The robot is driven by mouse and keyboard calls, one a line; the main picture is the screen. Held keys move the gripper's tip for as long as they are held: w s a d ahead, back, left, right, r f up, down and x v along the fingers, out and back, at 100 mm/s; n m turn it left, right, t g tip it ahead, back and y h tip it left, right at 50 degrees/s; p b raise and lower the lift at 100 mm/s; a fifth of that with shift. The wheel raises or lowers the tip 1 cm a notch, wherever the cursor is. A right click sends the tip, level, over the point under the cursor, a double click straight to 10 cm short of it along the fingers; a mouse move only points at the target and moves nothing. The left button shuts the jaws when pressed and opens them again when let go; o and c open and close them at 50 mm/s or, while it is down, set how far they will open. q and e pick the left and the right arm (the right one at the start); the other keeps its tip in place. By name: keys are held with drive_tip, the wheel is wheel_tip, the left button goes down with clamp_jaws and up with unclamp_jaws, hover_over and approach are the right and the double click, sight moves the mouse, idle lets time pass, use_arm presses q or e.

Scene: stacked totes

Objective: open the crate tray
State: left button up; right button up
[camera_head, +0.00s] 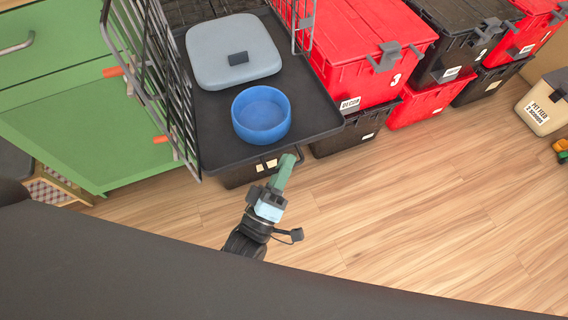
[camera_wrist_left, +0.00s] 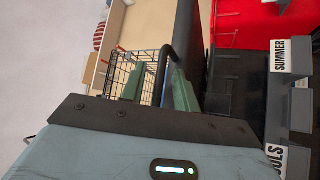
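The black crate tray (camera_head: 215,137) juts forward from the wire crate (camera_head: 300,30) in the head view. A blue bowl (camera_head: 262,115) and a grey-blue cushion (camera_head: 232,52) lie on it. A dark handle (camera_head: 298,153) is at its front edge. My left gripper (camera_head: 288,160) is at this handle, with its green fingers pointing to the tray. In the left wrist view the fingers (camera_wrist_left: 158,92) stand apart, with the dark handle bar (camera_wrist_left: 169,58) between them. A gap shows on the bar's left side. My right gripper is not in view.
The wire crate door (camera_head: 150,75) stands open on the left, beside a green cabinet (camera_head: 60,110). Red totes (camera_head: 365,50) and black totes (camera_head: 455,35) are stacked on the right. The wood floor (camera_head: 420,190) in front is clear.

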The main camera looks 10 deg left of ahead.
use_arm(q)
drive_tip(key=v, duration=0.7)
drive_tip(key=shift+s+f, duration=0.2)
drive_tip(key=shift+s, duration=0.15)
drive_tip(key=shift+a, duration=0.1)
